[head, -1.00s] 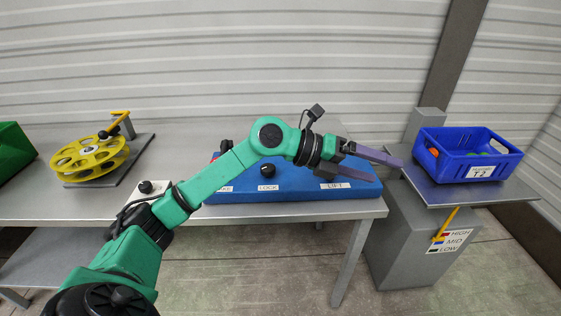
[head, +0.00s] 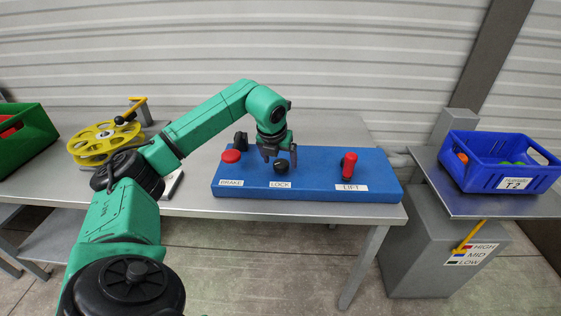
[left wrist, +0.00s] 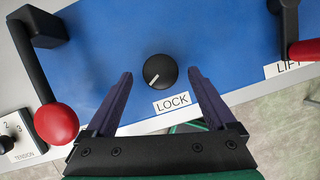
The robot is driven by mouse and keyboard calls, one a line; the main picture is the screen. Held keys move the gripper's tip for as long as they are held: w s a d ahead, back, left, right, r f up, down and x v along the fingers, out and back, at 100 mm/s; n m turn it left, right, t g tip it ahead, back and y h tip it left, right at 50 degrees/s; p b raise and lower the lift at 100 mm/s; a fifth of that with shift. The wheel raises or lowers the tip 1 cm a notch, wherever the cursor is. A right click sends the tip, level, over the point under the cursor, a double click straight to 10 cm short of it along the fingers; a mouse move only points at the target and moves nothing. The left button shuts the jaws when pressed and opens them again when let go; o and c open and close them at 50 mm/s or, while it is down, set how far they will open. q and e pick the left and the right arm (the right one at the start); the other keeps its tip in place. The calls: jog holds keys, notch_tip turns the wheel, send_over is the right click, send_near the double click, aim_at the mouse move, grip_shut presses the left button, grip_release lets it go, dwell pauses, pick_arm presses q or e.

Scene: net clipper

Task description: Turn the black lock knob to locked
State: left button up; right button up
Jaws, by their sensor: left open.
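The black lock knob (head: 282,166) stands on the blue panel (head: 320,160) behind the white LOCK label (head: 280,184). In the left wrist view the round knob (left wrist: 160,71) has a pale pointer line that points toward the lower left of the picture. My left gripper (head: 277,158) is over the panel at the knob, pointing down. In the left wrist view its two purple fingers (left wrist: 160,78) are open, with the knob between and a little beyond their tips, apart from both. My right gripper is not in view.
A red brake knob (head: 231,156) on a black lever stands left of the lock knob, and a red lift handle (head: 349,164) stands to its right. A yellow wheel (head: 104,140) is farther left. A blue crate (head: 500,165) stands on the right platform.

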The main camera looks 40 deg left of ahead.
pick_arm(q)
jog(key=shift+w+a+f, duration=0.1)
jog(key=shift+w+f, duration=0.15)
jog(key=shift+f, duration=0.4)
jog(key=c, duration=1.4)
